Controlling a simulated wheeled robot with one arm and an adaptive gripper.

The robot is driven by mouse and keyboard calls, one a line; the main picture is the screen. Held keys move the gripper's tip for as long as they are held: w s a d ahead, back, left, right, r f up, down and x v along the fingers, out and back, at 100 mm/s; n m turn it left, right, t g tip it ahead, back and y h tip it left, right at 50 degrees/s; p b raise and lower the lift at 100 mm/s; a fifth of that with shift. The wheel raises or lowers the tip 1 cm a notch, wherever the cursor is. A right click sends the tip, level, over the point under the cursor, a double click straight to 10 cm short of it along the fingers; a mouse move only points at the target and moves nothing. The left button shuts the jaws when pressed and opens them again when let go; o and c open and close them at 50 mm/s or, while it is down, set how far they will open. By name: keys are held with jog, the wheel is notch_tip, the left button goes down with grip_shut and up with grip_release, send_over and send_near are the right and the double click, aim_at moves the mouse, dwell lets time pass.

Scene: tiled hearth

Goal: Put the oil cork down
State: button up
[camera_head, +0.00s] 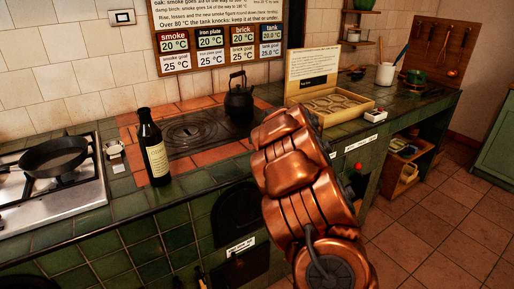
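A dark oil bottle (156,158) with a cream label stands upright on the green tiled counter, left of the hotplate. Its mouth is small in the picture, and I cannot tell whether a cork is in it. I cannot make out the oil cork anywhere in this view. My copper-coloured arm rises in front of the counter at the centre right. Its links hide part of the counter, and my gripper does not show, so I cannot see whether it holds anything.
A black kettle (239,98) stands at the hotplate's back (196,134). A pan (54,156) sits on the left stove. An open compartmented box (366,101) stands right of the kettle, near a white crock (385,75). Green counter (208,177) is bare right of the bottle.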

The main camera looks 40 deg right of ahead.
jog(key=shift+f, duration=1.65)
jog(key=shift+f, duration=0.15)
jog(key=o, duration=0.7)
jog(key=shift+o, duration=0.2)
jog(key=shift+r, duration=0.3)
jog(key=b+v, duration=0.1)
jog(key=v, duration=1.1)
